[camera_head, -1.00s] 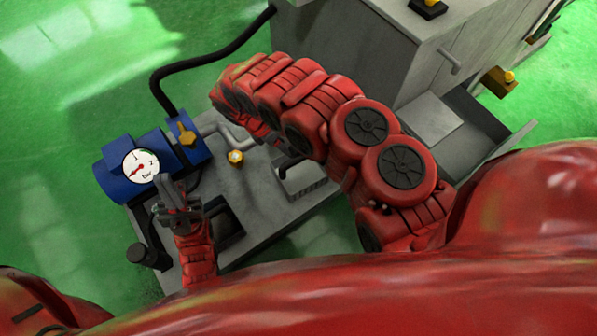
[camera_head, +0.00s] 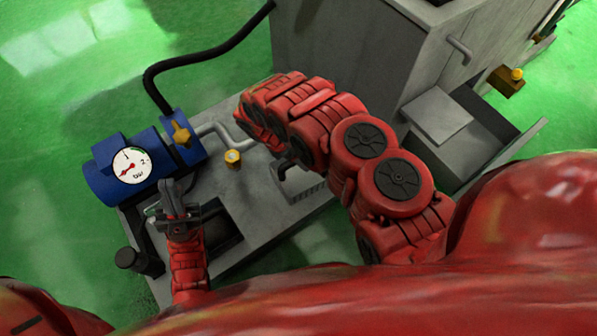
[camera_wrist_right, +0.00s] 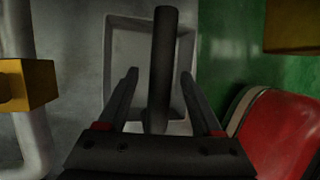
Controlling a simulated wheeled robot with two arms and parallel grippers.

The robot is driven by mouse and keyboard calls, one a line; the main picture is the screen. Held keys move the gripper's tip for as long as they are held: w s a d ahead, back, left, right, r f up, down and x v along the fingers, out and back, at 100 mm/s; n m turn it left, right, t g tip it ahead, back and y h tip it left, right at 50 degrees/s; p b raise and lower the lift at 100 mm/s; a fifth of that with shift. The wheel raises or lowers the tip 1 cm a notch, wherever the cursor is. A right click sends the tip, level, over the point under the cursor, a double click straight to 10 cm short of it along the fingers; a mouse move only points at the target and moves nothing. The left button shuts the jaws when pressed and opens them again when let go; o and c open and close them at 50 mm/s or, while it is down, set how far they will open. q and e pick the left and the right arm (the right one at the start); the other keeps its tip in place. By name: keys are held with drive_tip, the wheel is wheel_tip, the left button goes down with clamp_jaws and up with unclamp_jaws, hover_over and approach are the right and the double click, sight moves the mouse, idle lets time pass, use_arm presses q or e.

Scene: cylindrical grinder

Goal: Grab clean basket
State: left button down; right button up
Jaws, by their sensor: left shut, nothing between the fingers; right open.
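A light grey rectangular basket (camera_wrist_right: 186,35) lies below my right gripper in the right wrist view. Its dark bar-shaped handle (camera_wrist_right: 163,60) stands up between the open fingers of my right gripper (camera_wrist_right: 158,100). I cannot tell whether a finger touches the handle. In the head view, part of the basket (camera_head: 307,190) shows beside my right forearm, which hides the right gripper. My left gripper (camera_head: 170,190) is shut and empty, over the machine plate near the blue pump. Whether the basket is clean cannot be told.
A blue pump (camera_head: 106,180) with a round gauge (camera_head: 131,165) stands left on the grey plate. A yellow-topped fitting (camera_head: 232,157) and a curved pipe lie close to my right arm. A tall grey machine housing (camera_head: 340,60) stands behind. Green floor is free at left.

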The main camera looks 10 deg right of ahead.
drive_tip(key=shift+f, duration=0.25)
idle(0.5)
clamp_jaws()
idle(1.3)
